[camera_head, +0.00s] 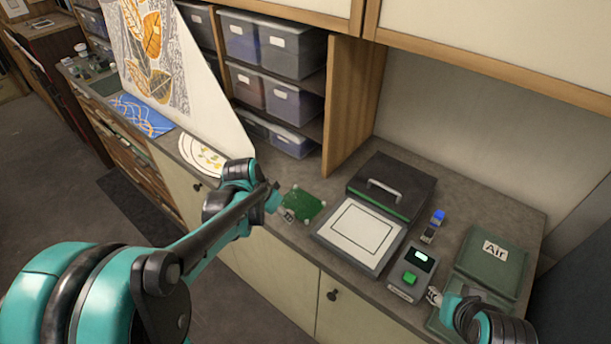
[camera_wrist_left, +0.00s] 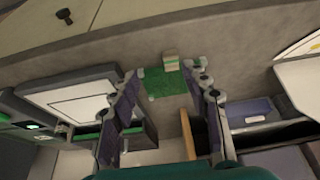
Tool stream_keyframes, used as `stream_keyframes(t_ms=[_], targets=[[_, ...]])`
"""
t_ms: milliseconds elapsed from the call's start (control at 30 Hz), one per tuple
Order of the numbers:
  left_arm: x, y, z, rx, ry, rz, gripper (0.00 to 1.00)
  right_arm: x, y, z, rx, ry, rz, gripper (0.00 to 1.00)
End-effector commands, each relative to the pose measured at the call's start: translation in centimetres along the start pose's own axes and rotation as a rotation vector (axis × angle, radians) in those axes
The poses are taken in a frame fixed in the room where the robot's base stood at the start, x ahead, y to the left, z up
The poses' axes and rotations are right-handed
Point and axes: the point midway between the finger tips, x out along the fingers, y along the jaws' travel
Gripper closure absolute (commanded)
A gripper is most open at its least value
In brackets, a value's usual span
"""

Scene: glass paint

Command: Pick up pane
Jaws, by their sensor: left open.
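A green square (camera_head: 302,205), which looks like the pane, lies on the counter left of the press, with small pale pieces at its corners. It also shows in the left wrist view (camera_wrist_left: 165,84), between and beyond the fingers. My left gripper (camera_head: 287,213) is at the left edge of the green square in the head view; I cannot tell whether it touches. It is open, and its fingers are spread in the left wrist view (camera_wrist_left: 170,84). My right gripper (camera_head: 438,296) is by the button box at the lower right, and its jaws are too small to judge.
An open press with a white bed (camera_head: 360,235) and dark lid (camera_head: 390,187) stands right of the green square. A button box (camera_head: 411,272), a blue-topped item (camera_head: 433,226) and a green "Air" case (camera_head: 494,255) are farther right. A tall patterned panel (camera_head: 170,65) stands at left.

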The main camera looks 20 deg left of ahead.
Motion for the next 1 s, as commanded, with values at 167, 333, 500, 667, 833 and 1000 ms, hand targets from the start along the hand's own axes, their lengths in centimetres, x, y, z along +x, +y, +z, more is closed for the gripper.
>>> stream_keyframes(t_ms=[167,333,500,667,833,1000], targets=[[0.4,-1.1,-0.7,0.022,-0.007,0.018,0.53,-1.1,0.0,-0.8,0.0,0.0,0.0,0.6],[2.6,-1.1,-0.6,0.025,-0.007,0.02,0.53,-0.5,0.0,-0.3,0.0,0.0,0.0,0.6],[4.9,-1.3,-0.7,0.025,-0.007,0.019,0.53,0.0,0.0,0.0,0.0,0.0,0.0,0.6],[7.2,-1.3,-0.7,0.024,-0.007,0.019,0.53,0.4,0.0,0.3,0.0,0.0,0.0,0.6],[7.9,-1.3,-0.7,0.024,-0.007,0.018,0.53,0.5,0.0,0.4,0.0,0.0,0.0,0.6],[7.8,-1.3,-0.8,0.023,-0.007,0.018,0.56,0.5,0.0,0.3,0.0,0.0,0.0,0.6]])
